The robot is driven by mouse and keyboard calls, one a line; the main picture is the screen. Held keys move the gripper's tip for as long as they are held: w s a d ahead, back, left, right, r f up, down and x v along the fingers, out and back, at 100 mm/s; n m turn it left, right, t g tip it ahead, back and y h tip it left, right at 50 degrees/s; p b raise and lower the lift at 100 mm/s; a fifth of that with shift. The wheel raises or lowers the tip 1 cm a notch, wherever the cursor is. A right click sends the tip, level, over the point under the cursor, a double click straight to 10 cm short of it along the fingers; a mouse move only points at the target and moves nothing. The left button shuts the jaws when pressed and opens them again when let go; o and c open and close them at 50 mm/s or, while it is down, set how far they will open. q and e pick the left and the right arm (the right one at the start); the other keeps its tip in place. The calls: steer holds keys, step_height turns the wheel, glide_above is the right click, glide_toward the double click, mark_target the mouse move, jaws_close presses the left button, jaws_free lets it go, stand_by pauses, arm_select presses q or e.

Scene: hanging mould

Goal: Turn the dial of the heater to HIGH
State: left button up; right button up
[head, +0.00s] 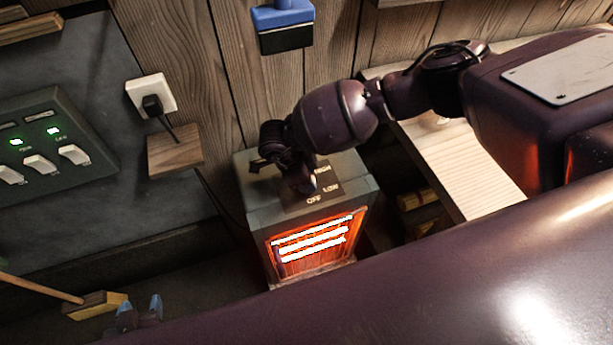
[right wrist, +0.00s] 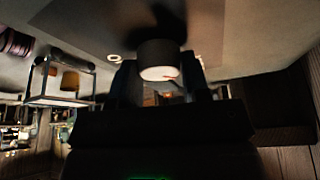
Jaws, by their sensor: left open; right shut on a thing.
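The heater (head: 258,217) is a grey box by the wooden wall in the head view, with glowing orange-white bars in its front. Its sloping top panel carries the words HIGH, LOW and OFF. My right gripper (head: 307,182) is at that panel and is shut on the dial, which it mostly hides in the head view. In the right wrist view the dial (right wrist: 159,62) is a dark round knob with a pale face and a small red mark, between the two fingers. Which word it points to I cannot tell. My left gripper (head: 140,310) is open and empty at the lower left, away from the heater.
A plug sits in a white wall socket (head: 151,93) left of the heater, above a small wooden block (head: 174,150). A switch panel (head: 45,140) with green lights is at the far left. A broom (head: 95,304) lies near my left gripper. A pale wooden bench (head: 465,165) stands right of the heater.

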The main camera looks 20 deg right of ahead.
steer(key=o, duration=0.9)
steer(key=v, duration=0.7)
steer(key=shift+a+r, duration=0.15)
steer(key=shift+r, duration=0.1)
